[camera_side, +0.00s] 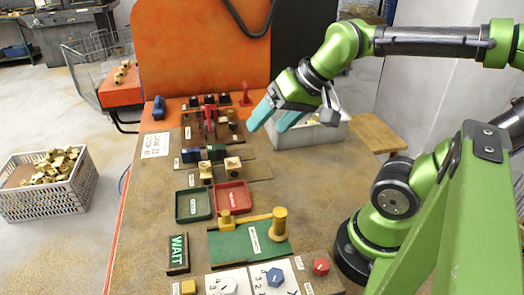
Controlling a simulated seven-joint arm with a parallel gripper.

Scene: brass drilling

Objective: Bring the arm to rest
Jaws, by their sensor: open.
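My gripper (271,122) has two teal fingers and hangs above the workbench (150,215), in front of a grey bin. The fingers are spread apart with nothing visible between them. The arm is green and black and reaches in from the right. The gripper's tips point down and to the left, and its height above the bench is hard to judge from this single view.
A red tray (232,198) and a green tray (193,206) lie mid-bench. A crate of brass parts (48,190) is on the floor.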

